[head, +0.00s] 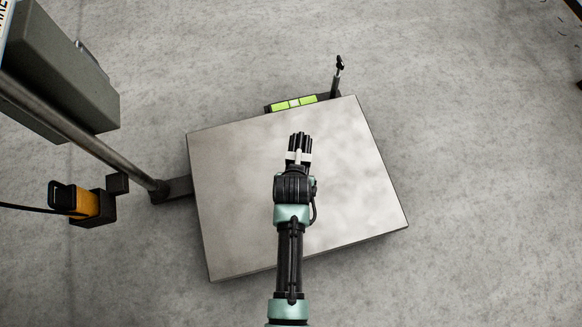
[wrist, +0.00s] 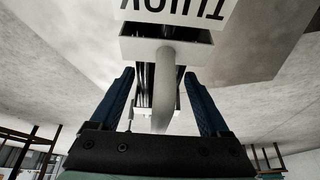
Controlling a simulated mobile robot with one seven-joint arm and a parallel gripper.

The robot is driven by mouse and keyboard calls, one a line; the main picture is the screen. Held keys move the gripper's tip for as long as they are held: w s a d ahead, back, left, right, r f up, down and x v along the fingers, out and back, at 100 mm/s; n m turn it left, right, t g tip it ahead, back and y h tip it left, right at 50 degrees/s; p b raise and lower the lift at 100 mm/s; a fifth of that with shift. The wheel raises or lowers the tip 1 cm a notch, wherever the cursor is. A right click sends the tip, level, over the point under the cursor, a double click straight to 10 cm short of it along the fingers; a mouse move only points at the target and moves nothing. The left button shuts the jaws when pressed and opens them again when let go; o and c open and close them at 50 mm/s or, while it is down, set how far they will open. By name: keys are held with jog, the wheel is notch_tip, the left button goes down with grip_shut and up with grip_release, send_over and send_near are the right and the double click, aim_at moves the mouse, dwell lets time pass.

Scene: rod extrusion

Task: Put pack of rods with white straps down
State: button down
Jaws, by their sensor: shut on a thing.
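The pack of rods with white straps (head: 300,145) shows in the head view as a bundle of dark rods with a pale band, sticking out past the end of my arm. My gripper (head: 296,166) is over the middle of the metal table top (head: 230,210). In the wrist view, the two blue fingers of my gripper (wrist: 162,90) stand on either side of the pack (wrist: 166,48), which has white strap pieces and a white label with upside-down dark letters. The gripper is shut on the pack. Whether the pack touches the table cannot be told.
The table top is bare around the pack. A green-marked bar (head: 294,104) and a thin dark post (head: 336,80) stand at its far edge. At left are a grey box (head: 65,70), a slanted pole (head: 90,135) and a yellow-black device (head: 82,202). Concrete floor surrounds the table.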

jog(key=b+x, duration=0.1)
jog(key=x, duration=0.1)
jog(key=s+b+x, duration=0.1)
jog(key=x, duration=0.1)
jog(key=shift+w+d+f+b, duration=0.1)
jog(key=shift+f+b, duration=0.15)
jog(key=shift+b, duration=0.15)
notch_tip(320, 180, down, 10)
jog(key=b, duration=0.7)
jog(key=shift+r, duration=0.2)
